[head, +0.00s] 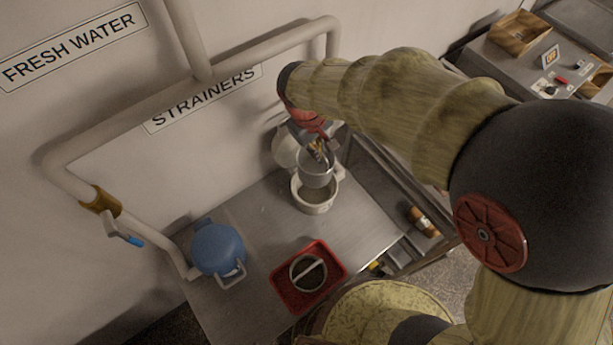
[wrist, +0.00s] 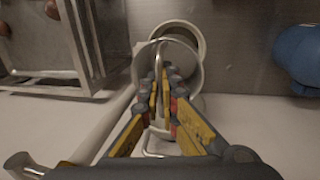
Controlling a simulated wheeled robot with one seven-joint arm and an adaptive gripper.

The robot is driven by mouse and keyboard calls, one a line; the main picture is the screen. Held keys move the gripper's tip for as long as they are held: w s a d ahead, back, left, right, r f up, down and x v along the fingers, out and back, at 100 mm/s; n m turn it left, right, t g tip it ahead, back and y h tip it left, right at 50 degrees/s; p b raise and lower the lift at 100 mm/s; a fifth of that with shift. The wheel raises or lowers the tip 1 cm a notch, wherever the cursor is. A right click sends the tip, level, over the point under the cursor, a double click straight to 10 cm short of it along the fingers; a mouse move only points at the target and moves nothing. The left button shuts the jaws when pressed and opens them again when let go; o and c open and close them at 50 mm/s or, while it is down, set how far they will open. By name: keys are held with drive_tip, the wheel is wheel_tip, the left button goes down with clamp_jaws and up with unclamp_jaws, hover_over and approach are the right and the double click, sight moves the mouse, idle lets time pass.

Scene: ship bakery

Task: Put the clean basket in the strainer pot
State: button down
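My gripper (head: 318,152) is shut on the handle of the clean basket (head: 315,174), a pale metal mesh cup. The basket hangs over the strainer pot (head: 314,206), a cream round pot on the steel bench. It overlaps the back of the pot's opening; I cannot tell whether its bottom is below the rim. In the wrist view, my fingers (wrist: 160,92) close around the bar handle, the basket's rim (wrist: 196,66) is around them, and the pot (wrist: 203,40) shows beyond, slightly off to the right. A second basket (head: 308,272), dark inside, lies in a red tray (head: 283,287).
A blue lidded pot (head: 217,249) stands at the bench's left. A pale round lid (head: 285,147) stands behind the strainer pot, by the wall. Pipes run along the wall, with a blue-handled valve (head: 124,233). A metal rack (wrist: 84,45) is close by in the wrist view.

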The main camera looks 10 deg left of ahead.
sight(316, 162)
drive_tip(key=shift+w+a+f, duration=0.15)
wheel_tip(316, 162, down, 18)
drive_tip(key=p, duration=0.1)
drive_tip(key=shift+r, duration=0.2)
drive_tip(key=shift+w+f, duration=0.1)
drive_tip(key=shift+f, duration=0.1)
drive_tip(key=c, duration=2.5)
unclamp_jaws()
drive_tip(key=o, duration=0.4)
drive_tip(key=shift+o, duration=0.3)
drive_tip(key=shift+r, duration=0.15)
